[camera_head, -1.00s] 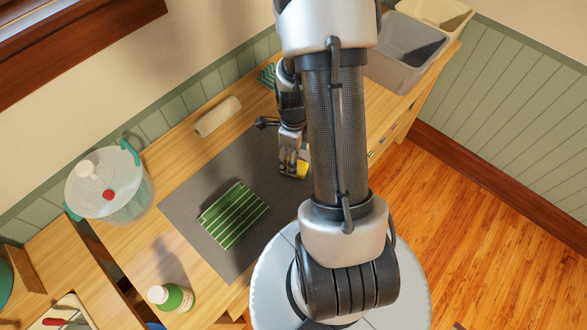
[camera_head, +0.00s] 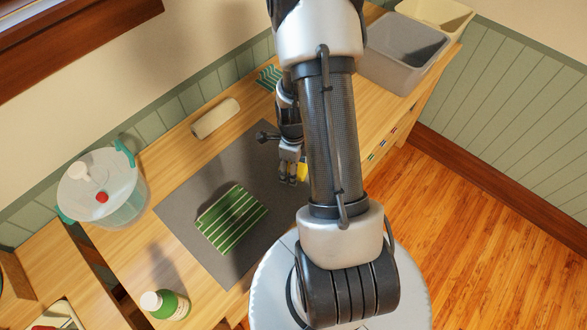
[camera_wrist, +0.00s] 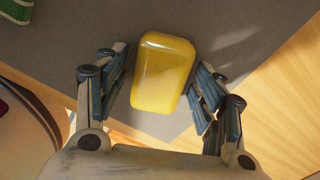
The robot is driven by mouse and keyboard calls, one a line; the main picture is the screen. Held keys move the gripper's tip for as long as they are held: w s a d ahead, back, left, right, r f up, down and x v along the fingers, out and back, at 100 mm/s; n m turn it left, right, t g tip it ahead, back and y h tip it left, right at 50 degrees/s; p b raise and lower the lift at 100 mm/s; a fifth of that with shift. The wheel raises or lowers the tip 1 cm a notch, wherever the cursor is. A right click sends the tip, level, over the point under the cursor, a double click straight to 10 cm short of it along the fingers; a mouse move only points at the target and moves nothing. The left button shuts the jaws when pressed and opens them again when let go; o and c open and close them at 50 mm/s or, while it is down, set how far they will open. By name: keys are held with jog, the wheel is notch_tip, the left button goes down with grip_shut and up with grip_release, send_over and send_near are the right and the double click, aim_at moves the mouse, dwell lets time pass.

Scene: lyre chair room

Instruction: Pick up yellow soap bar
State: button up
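The yellow soap bar (camera_wrist: 163,72) lies between the two fingers of my gripper (camera_wrist: 163,88) in the wrist view. The fingers are spread, with a gap between the bar and each finger, a narrower one on the right. In the head view, the soap (camera_head: 302,172) shows as a small yellow patch beside my gripper (camera_head: 290,180), partly hidden by the gripper and arm. The bar is over the corner area of the grey mat (camera_head: 222,258); whether it rests on the mat is hard to tell.
A green striped cloth (camera_head: 232,218) lies on the mat. A grey bin (camera_head: 402,55) and a cream bin (camera_head: 436,14) are at the far end.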

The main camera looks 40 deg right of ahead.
jog(key=c, duration=1)
jog(key=shift+c, duration=0.2)
notch_tip(320, 180, up, 20)
jog(key=p, duration=0.6)
jog(key=o, duration=0.7)
jog(key=c, duration=0.4)
jog(key=shift+f, duration=0.1)
jog(key=shift+c, duration=0.2)
